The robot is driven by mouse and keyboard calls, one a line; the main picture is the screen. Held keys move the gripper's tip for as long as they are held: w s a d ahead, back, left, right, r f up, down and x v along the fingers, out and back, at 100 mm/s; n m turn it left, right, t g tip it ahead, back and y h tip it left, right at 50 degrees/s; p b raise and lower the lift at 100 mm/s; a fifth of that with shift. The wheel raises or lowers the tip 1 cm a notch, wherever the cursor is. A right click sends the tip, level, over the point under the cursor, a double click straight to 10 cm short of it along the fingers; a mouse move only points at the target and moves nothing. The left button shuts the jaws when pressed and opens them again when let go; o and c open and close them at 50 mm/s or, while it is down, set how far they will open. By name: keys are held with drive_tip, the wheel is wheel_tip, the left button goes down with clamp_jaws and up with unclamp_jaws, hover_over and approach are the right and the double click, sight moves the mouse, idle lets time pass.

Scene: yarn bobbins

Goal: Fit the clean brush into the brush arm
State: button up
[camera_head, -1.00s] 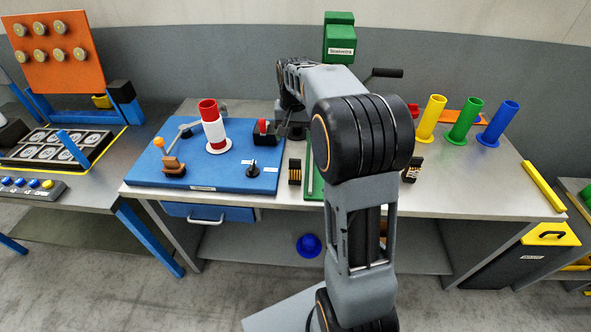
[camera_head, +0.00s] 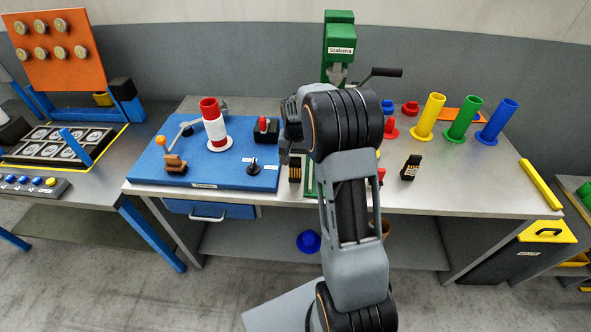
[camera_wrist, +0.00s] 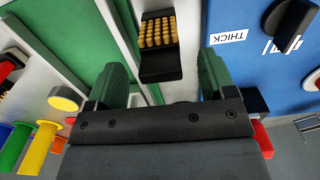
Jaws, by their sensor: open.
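A brush (camera_wrist: 157,32) with brass bristles and a black body lies just ahead of my open gripper (camera_wrist: 162,72) in the wrist view, in line with the gap between the green fingers. A second dark brush (camera_head: 410,167) stands right of my arm; I cannot tell which is clean.
A red and white bobbin (camera_head: 214,130) stands on the blue board, near a black knob (camera_head: 253,166) and a red switch (camera_head: 264,126). A green press (camera_head: 338,50) with a black crank stands behind my arm. Yellow, green and blue tubes (camera_head: 463,121) stand at right.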

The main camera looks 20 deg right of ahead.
sight(295, 173)
drive_tip(key=shift+f, duration=1.35)
drive_tip(key=c, duration=1)
